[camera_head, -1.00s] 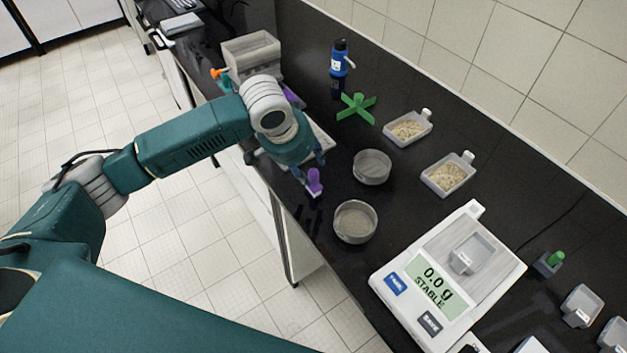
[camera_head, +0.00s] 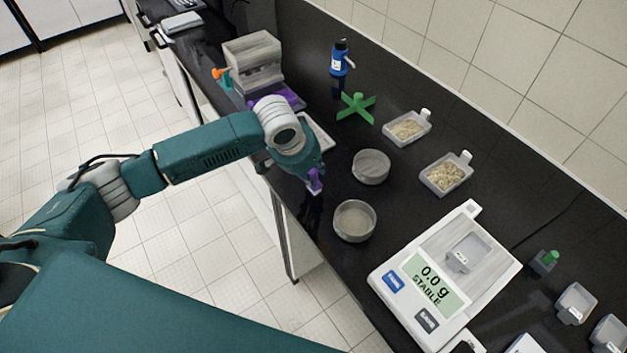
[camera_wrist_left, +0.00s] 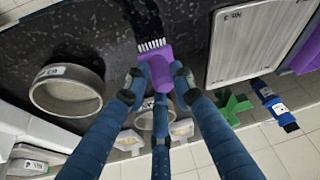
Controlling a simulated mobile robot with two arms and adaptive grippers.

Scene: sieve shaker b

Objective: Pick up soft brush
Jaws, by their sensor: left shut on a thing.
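The soft brush (camera_wrist_left: 158,68) has a purple handle and pale bristles along one edge in the left wrist view. My left gripper (camera_wrist_left: 155,80) is shut on its purple handle, with a finger on each side. In the head view the brush (camera_head: 314,181) shows as a purple piece at the tip of my left gripper (camera_head: 312,178), over the black counter near its front edge. I cannot tell how far above the counter it is. My right gripper is not in view.
Two round sieves (camera_head: 354,221) (camera_head: 371,167) stand right of the gripper. A white balance (camera_head: 385,303) reads 0.0 g. A grey block-shaped device (camera_head: 252,58) is farther left.

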